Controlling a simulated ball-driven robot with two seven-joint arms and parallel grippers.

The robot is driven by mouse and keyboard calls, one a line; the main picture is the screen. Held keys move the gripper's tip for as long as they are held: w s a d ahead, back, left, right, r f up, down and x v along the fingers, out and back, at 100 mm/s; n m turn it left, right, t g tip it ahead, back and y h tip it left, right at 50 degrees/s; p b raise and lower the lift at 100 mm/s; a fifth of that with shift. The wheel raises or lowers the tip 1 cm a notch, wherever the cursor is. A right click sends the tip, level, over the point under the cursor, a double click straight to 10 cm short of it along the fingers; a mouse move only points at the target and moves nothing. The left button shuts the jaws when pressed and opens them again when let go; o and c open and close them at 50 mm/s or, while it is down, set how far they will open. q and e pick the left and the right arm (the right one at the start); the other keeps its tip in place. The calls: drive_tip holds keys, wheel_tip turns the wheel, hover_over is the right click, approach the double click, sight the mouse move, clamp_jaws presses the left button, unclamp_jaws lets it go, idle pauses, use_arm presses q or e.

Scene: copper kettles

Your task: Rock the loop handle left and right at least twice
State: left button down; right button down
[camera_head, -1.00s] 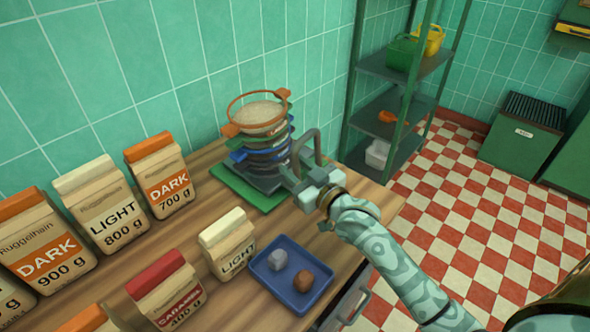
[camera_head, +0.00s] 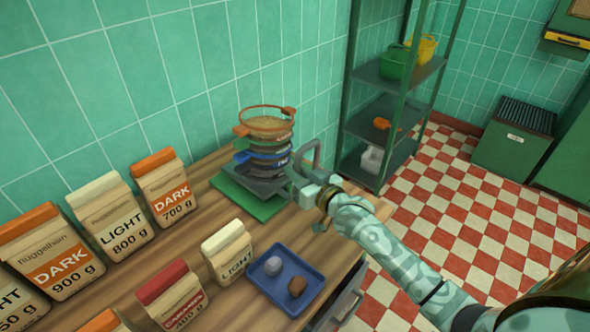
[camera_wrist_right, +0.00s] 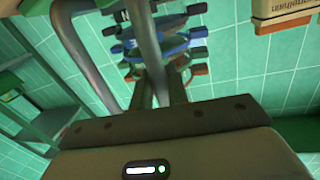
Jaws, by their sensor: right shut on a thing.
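The grey loop handle (camera_head: 311,153) rises beside a stack of ringed sieves (camera_head: 264,148). The top sieve has an orange rim and holds tan grains; green, dark and blue rings sit below. The stack stands on a green mat (camera_head: 228,190). My right gripper (camera_head: 297,182) is shut on the handle's lower part, at the stack's right side. In the right wrist view the loop handle (camera_wrist_right: 77,50) runs up from the gripper (camera_wrist_right: 160,93), with the sieves behind. The exact grip contact is partly hidden. My left gripper is not in view.
Paper bags (camera_head: 105,213) stand along the left of the wooden counter. A blue tray (camera_head: 271,293) with two lumps lies in front. A green shelf rack (camera_head: 388,110) stands beyond the counter's right end.

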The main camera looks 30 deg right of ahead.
drive_tip(key=c, duration=1.4)
unclamp_jaws()
drive_tip(key=shift+d, duration=0.1)
drive_tip(key=shift+c, duration=0.2)
drive_tip(key=s+d+p, duration=0.2)
drive_tip(key=s+p, duration=0.1)
drive_tip(key=s, duration=1.3)
drive_tip(key=shift+d+r, duration=0.2)
drive_tip(key=shift+r, duration=0.25)
drive_tip(key=shift+o, duration=0.3)
